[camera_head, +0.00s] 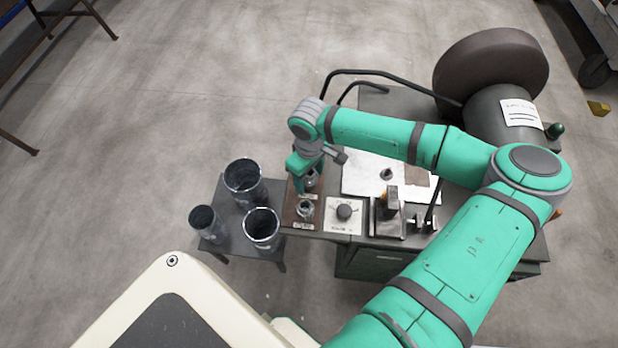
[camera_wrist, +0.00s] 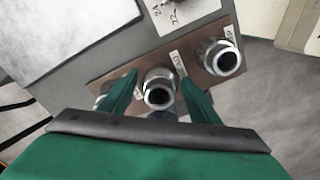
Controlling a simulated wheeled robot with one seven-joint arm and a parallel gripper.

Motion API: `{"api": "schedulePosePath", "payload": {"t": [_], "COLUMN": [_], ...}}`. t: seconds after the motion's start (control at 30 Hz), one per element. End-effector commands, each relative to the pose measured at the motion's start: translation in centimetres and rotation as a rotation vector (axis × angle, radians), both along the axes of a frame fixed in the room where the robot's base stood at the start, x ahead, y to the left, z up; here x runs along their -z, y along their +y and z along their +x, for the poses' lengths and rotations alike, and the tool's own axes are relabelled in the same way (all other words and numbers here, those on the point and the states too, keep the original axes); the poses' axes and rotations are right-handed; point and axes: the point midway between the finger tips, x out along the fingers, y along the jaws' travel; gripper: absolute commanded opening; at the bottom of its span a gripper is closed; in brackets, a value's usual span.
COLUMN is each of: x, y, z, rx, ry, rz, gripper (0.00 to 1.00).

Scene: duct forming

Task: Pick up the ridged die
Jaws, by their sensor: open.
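A row of shiny metal dies stands on a brown plate (camera_head: 290,215), which also shows in the wrist view (camera_wrist: 190,66). One ring-shaped die (camera_wrist: 159,88) stands between the fingertips of my gripper (camera_wrist: 157,80). The fingers are open, one on each side of it, and contact cannot be told. A second metal die (camera_wrist: 220,58) stands to the right on the plate; in the head view it is the nearer die (camera_head: 306,209). Part of another shiny piece shows behind the left finger. Ridges are too small to tell apart. My gripper (camera_head: 303,180) is over the plate in the head view.
A lever tool (camera_head: 388,213) stands further right on the bench. Several dark cylinders, including one at the back (camera_head: 243,178), stand on a low table to the left.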

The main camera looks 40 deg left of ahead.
Motion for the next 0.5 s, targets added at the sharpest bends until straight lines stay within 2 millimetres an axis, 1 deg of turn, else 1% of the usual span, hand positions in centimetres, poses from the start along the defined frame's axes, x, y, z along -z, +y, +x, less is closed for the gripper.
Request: {"api": "schedulePosePath", "payload": {"t": [0.17, 0.27, 0.3, 0.37, 0.4, 0.5], "x": [0.01, 0.00, -0.01, -0.01, -0.02, -0.07], "y": [0.00, 0.01, 0.02, 0.03, 0.04, 0.08], "z": [0.01, -0.01, -0.01, -0.02, -0.03, -0.02], "rx": [0.000, 0.000, 0.000, 0.000, -0.001, -0.001], "ry": [0.000, 0.000, 0.000, 0.000, 0.000, -0.001], "rz": [0.000, 0.000, 0.000, 0.000, 0.000, 0.001], "gripper": [0.56, 0.35, 0.25, 0.11, 0.01, 0.00]}}
